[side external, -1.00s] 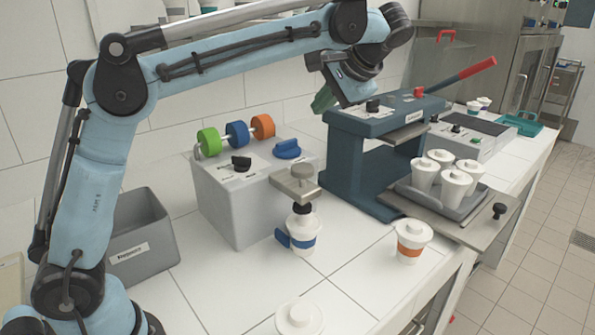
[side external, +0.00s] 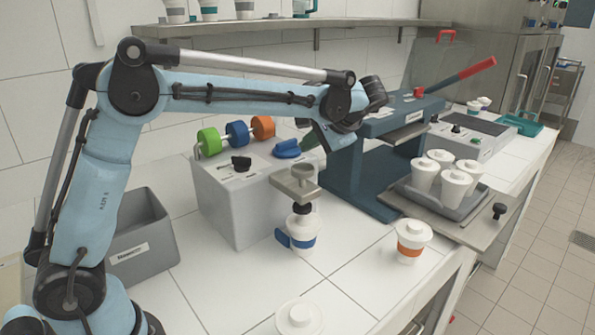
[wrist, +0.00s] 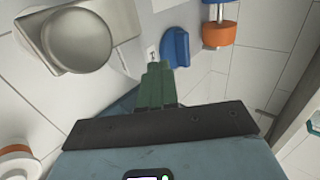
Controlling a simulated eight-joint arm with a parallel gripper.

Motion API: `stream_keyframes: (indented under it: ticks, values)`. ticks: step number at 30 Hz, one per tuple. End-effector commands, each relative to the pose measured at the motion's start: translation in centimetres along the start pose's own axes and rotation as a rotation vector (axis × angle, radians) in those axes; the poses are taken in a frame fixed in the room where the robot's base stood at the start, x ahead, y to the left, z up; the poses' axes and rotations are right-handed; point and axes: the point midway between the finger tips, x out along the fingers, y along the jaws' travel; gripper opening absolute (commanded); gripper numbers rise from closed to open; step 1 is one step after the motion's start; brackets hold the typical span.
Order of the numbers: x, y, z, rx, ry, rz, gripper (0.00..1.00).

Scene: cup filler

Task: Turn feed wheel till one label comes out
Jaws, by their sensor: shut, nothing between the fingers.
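The grey dispenser box (side external: 238,195) carries green (side external: 208,142), blue (side external: 237,133) and orange (side external: 263,127) rolls. A blue knob (side external: 287,148) sits on its top near the right edge, and I cannot tell whether it is the feed wheel. My gripper (side external: 310,140), with green fingers, is just right of the knob and partly hidden by the wrist. In the wrist view the shut gripper (wrist: 157,70) points towards the blue knob (wrist: 175,47), apart from it or touching: I cannot tell. No label coming out can be made out.
A black knob (side external: 241,164) is on the box top. The dark blue press (side external: 372,150) stands close on the right. A grey bin (side external: 145,240) is on the left.

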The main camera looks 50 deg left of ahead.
Motion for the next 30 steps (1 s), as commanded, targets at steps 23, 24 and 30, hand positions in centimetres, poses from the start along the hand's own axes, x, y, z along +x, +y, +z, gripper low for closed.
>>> stream_keyframes:
  ticks: [23,24,30]
  values:
    - [6.4,-2.8,0.0,0.0,0.0,0.0,0.0]
    - [6.4,-2.8,0.0,0.0,0.0,0.0,0.0]
    - [6.3,-2.8,0.1,0.004,0.004,0.0,0.0]
